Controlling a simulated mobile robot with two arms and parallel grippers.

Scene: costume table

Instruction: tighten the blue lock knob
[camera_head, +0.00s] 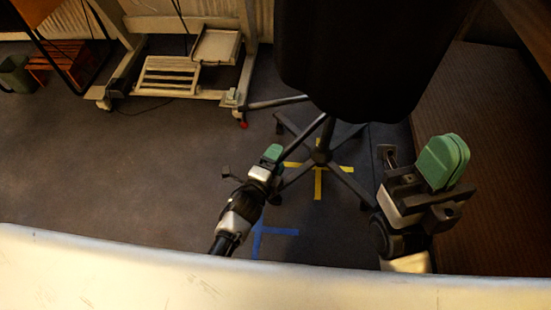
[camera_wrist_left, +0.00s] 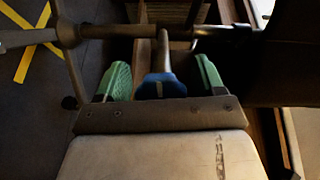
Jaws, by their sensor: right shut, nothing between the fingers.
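The blue lock knob (camera_wrist_left: 161,87) shows in the left wrist view at the end of a short metal stem below a horizontal rod. My left gripper (camera_wrist_left: 162,82) is open, with one green finger on each side of the knob and a narrow gap showing on both sides. In the head view my left gripper (camera_head: 272,153) reaches in at the legs of the black stand (camera_head: 322,150), and I cannot make out the knob there. My right gripper (camera_head: 443,162) is shut and empty to the right of the stand, its green pads together.
A large black form (camera_head: 365,50) sits above the stand. Yellow tape (camera_head: 318,185) and blue tape (camera_head: 262,238) mark the floor. A pale wheeled frame (camera_head: 130,70) stands at the back left. A pale surface edge (camera_head: 150,270) crosses the front.

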